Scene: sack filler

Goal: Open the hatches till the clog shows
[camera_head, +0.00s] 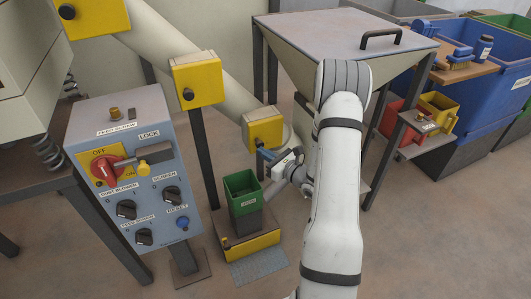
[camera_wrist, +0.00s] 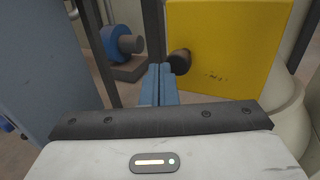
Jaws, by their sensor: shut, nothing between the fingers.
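A pale sloping tube (camera_head: 225,95) carries three yellow hatches: an upper one (camera_head: 93,15), a middle one (camera_head: 197,80) and a lower one (camera_head: 263,130). The upper and middle hatches show dark knobs and look closed. My gripper (camera_head: 264,157) is at the lower hatch, its blue fingers shut and empty. In the wrist view a large yellow hatch cover (camera_wrist: 232,40) with a dark knob (camera_wrist: 180,62) stands just right of my fingertips (camera_wrist: 160,70). I cannot tell whether they touch the knob. No clog shows in either view.
A control panel (camera_head: 125,170) with a red switch stands left. A green bin (camera_head: 242,192) stands on a low base below my gripper. A hopper (camera_head: 345,40) stands behind my arm. Blue bins (camera_head: 480,110) and a small shelf are at right. Floor at front right is clear.

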